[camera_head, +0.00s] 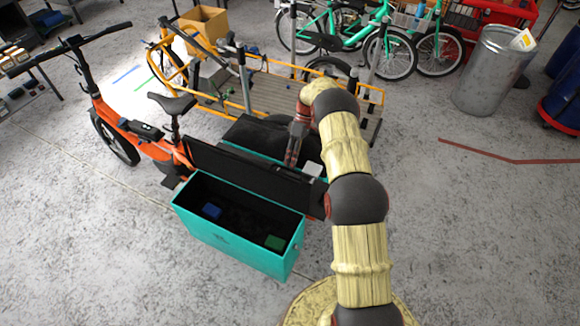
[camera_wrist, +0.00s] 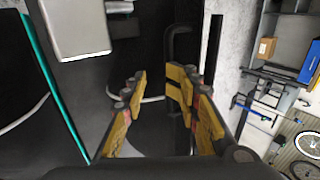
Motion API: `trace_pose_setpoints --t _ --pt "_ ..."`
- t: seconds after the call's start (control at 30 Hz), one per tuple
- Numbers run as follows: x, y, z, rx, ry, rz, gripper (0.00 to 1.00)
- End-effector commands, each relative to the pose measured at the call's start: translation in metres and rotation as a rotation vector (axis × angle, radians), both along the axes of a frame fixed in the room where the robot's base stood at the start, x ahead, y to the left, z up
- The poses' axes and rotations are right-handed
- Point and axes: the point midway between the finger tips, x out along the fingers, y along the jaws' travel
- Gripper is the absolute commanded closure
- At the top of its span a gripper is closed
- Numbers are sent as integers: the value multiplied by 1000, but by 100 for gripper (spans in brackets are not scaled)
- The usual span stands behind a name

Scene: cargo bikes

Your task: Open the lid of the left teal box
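The near teal box (camera_head: 235,238) stands beside the orange cargo bike, left of my arm in the head view. Its black lid (camera_head: 235,172) is swung up and stands along the far side, so the box is open. A blue item (camera_head: 211,211) and a green item (camera_head: 274,242) lie inside. A second teal box (camera_head: 247,153) lies behind it, mostly hidden; its black top (camera_head: 258,133) looks closed. My gripper (camera_head: 291,160) points down behind the raised lid, above the bike's rear. In the wrist view my gripper (camera_wrist: 158,88) is open, with dark surfaces below and a black bar (camera_wrist: 171,45) near the right finger.
A white block (camera_wrist: 80,28) is close to my gripper. The orange bike (camera_head: 150,145) stands left. A yellow-framed cargo bike (camera_head: 265,90) stands behind the boxes. A metal bin (camera_head: 490,70) stands at the right. The floor at front and right is clear.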

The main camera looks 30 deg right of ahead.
Motion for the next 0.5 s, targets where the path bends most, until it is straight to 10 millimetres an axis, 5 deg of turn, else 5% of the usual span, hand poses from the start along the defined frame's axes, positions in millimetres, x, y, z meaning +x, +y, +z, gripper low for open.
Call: trace_pose_setpoints --t 0.5 --pt "30 -37 78 3 0 2 73"
